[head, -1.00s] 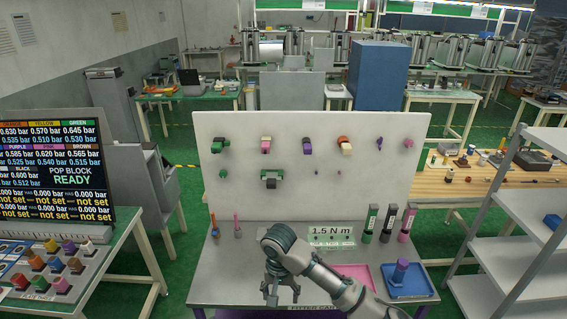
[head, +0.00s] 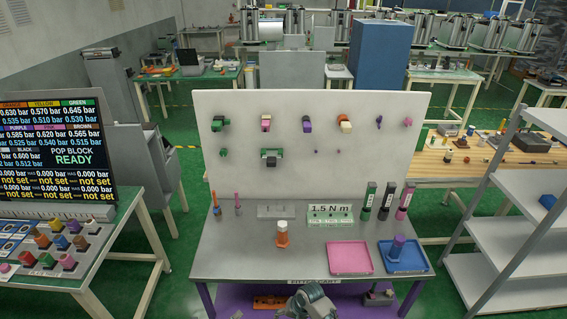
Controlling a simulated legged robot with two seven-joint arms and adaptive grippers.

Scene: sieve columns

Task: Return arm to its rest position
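My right arm (head: 310,303) shows only as a grey piece at the bottom edge, in front of the cart. Its fingers cannot be made out clearly, so open or shut cannot be told. My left gripper is out of view. An orange piece with a white top (head: 282,234) stands upright on the grey cart top (head: 235,262), apart from the arm.
A pink tray (head: 349,258) and a blue tray (head: 418,266) holding a blue-purple piece (head: 397,247) lie at the cart's right. A white pegboard (head: 370,160) stands behind. A screen (head: 60,160) is left; grey shelves (head: 520,220) are right.

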